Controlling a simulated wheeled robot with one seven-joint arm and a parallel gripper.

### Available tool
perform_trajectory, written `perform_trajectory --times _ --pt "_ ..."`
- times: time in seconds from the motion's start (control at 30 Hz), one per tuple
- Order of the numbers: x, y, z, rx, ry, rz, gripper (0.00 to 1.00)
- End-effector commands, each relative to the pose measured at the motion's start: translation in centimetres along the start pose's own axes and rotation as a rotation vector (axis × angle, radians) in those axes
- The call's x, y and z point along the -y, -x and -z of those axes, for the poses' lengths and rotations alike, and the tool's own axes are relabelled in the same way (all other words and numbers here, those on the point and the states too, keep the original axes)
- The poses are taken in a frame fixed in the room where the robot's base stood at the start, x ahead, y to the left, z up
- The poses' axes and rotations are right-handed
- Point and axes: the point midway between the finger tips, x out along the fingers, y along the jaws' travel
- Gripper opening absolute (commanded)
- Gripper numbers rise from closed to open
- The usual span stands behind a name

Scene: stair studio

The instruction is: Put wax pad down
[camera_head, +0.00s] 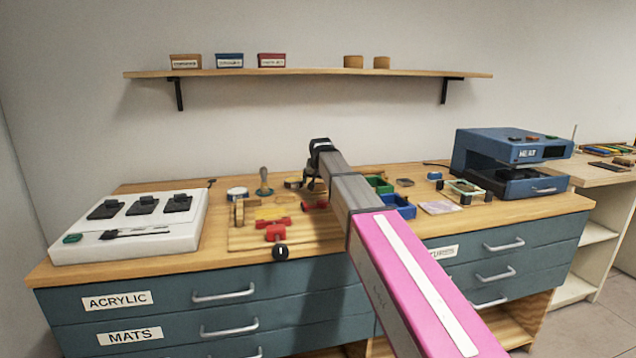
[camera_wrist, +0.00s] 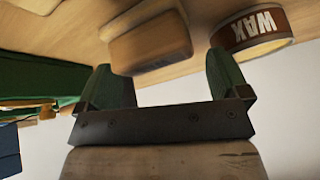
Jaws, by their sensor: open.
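In the wrist view, a brown block with a paler end face (camera_wrist: 148,45), which looks like the wax pad, rests on the wooden surface. My gripper (camera_wrist: 162,80) is open, with one green finger on each side of the picture and the block beyond and between them. I see no finger closed on the block; whether either touches it I cannot tell. A round tin labelled WAX (camera_wrist: 252,32) stands just right of the block. In the head view my gripper (camera_head: 315,190) is low over the bench, behind my arm. I cannot make out the block there.
Green (camera_head: 379,184) and blue (camera_head: 399,206) bins sit right of my arm. A red clamp (camera_head: 277,232) is at the bench front. A white board with black tools (camera_head: 120,244) is left; a blue press (camera_head: 510,160) is right. A shelf (camera_head: 320,73) hangs above.

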Motion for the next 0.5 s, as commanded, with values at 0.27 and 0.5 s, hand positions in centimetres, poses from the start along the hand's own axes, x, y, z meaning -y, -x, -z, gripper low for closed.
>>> perform_trajectory --times 0.27,0.5 --pt "-0.1 4.4 -0.1 -0.002 0.0 0.001 0.93" --pt "0.0 8.9 -0.1 -0.002 0.0 0.001 0.93"
